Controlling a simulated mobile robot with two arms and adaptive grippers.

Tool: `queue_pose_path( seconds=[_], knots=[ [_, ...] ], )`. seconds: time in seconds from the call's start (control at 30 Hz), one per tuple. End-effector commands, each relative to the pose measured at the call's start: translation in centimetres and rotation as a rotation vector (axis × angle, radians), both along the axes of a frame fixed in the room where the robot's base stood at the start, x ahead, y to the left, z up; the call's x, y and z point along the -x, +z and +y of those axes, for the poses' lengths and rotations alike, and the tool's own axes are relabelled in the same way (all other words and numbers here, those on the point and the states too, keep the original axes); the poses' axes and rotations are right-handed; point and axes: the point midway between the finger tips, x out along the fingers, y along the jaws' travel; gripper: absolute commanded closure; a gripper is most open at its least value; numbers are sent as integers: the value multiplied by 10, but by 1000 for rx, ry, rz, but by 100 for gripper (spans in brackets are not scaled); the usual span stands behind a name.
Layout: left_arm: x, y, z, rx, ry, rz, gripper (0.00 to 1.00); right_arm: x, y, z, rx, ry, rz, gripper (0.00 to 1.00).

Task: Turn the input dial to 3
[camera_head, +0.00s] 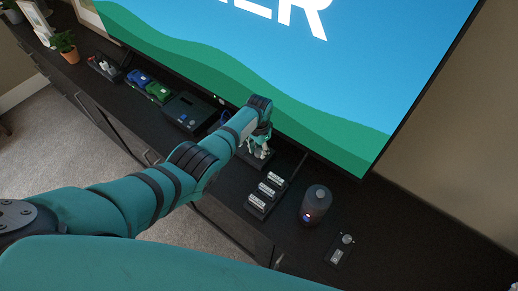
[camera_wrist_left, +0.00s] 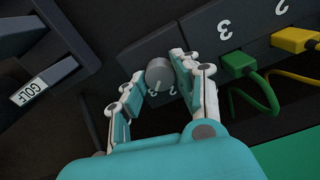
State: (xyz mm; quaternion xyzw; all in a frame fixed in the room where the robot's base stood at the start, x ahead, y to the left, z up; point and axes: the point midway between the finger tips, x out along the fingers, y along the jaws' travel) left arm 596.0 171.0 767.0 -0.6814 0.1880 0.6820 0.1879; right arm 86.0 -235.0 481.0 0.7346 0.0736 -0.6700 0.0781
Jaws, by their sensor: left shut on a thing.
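The input dial is a round grey knob (camera_wrist_left: 159,72) on a dark box (camera_wrist_left: 205,28), seen in the left wrist view. A light pointer line on it points roughly down in the picture, toward small upside-down numerals; a 3 and a 2 seem to show there, partly hidden. My left gripper (camera_wrist_left: 160,76) has its white-and-teal fingers on both sides of the knob, shut on it. In the head view my left gripper (camera_head: 259,148) is low at the console below the screen and hides the dial. My right gripper is not in view.
A green plug (camera_wrist_left: 236,63) and a yellow plug (camera_wrist_left: 290,38) with cables sit beside the dial. A rack of labelled blocks (camera_head: 266,194), a dark cylinder (camera_head: 316,203) and a small panel (camera_head: 341,250) stand right on the console; a black box (camera_head: 188,112) is left. The screen (camera_head: 300,65) rises behind.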

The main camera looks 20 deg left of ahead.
Motion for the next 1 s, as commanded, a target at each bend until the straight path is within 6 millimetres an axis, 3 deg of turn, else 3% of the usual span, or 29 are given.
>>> queue_pose_path(
  seconds=[0.53, 0.57, 0.7, 1.0],
  knots=[
    [-2, 1, 0, 0, -23, -4, 100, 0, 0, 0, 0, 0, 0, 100],
    [-2, 1, 0, -1, -23, -5, 66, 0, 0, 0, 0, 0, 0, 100],
    [-1, 1, 0, 0, -22, -4, 48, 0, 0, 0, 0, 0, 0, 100],
    [-1, 1, 0, 0, -22, -1, 47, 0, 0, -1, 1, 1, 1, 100]
  ],
)
